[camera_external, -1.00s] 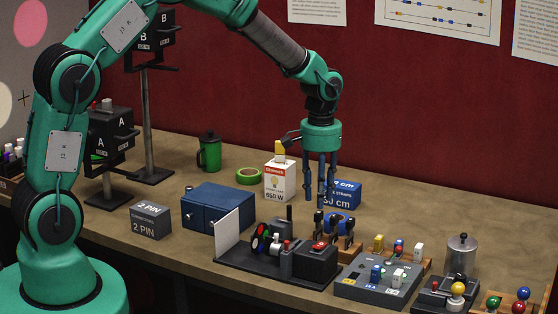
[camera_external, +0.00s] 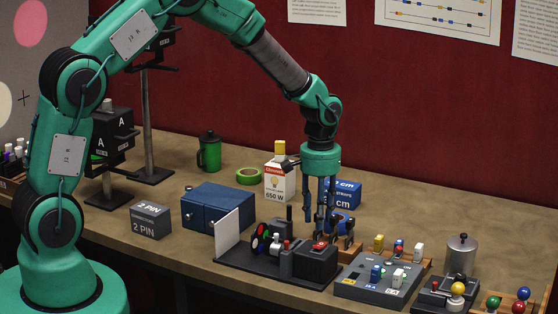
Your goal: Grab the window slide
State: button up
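No part in view can be told for sure as the window slide. A black device (camera_external: 262,268) on the bench has a white upright panel (camera_external: 227,235), a row of coloured discs (camera_external: 261,239), small levers and a box with a red top part (camera_external: 320,245). My gripper (camera_external: 318,224) points straight down above and just behind the right end of this device. Its dark fingers look apart, with nothing visible between them. They partly hide the blue items behind, and whether the tips touch anything cannot be told.
A blue cabinet (camera_external: 217,208) is left. A lamp box (camera_external: 279,182) and a blue strap box (camera_external: 345,195) stand behind. Bare bench lies at the back right.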

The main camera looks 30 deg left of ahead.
jog(key=shift+f, duration=2)
grip_shut()
